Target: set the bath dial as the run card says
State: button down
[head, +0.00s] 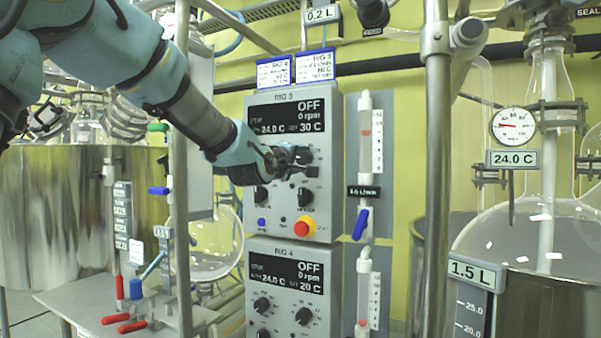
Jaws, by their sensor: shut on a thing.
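The RIG 3 control box (332,190) hangs upright in the middle of the head view. Its display (287,115) reads OFF, 0 rpm, 24.0 C and a set value of 30 C. My gripper (297,160) is at the box face just below the display, shut on a dark dial there. The gripper mostly hides that dial and its label. Two more black dials (305,197) show lower on the face. Two run cards stand on top of the box: a RIG 4 card (273,72) and a RIG 3 card (315,66). The RIG 3 card seems to read 60 C; its small print is unclear.
A red-and-yellow stop button (305,228) sits low on the box. The RIG 4 box (285,249) hangs below, set to 20 C. Flowmeters with blue valves (361,223) stand right. Metal posts (436,160) and a glass reactor (545,225) flank the area.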

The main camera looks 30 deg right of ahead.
jog(key=m+b, duration=0.3)
jog(key=m, duration=0.1)
jog(key=shift+f+h, duration=0.25)
jog(key=shift+h, duration=0.05)
jog(key=m+g+b, duration=0.1)
jog(key=m+b, duration=0.1)
jog(key=m, duration=0.5)
jog(key=m+b, duration=0.1)
jog(key=m, duration=0.1)
jog(key=shift+w+a+r+m, duration=0.1)
jog(key=shift+w+m, duration=0.05)
jog(key=shift+m, duration=0.25)
jog(key=m+g, duration=0.1)
jog(key=m, duration=0.4)
jog(key=shift+w+b, duration=0.1)
jog(key=shift+b, duration=0.3)
jog(key=m, duration=0.4)
jog(key=shift+r+m, duration=0.1)
jog(key=shift+m, duration=0.3)
jog(key=m, duration=0.4)
jog(key=shift+w+a+r+g+b, duration=0.1)
jog(key=shift+g+b, duration=0.2)
jog(key=m, duration=0.4)
jog(key=shift+m, duration=0.4)
jog(key=m+y+b, duration=0.1)
jog(key=m, duration=0.3)
jog(key=shift+r, duration=0.15)
jog(key=shift+m, duration=0.4)
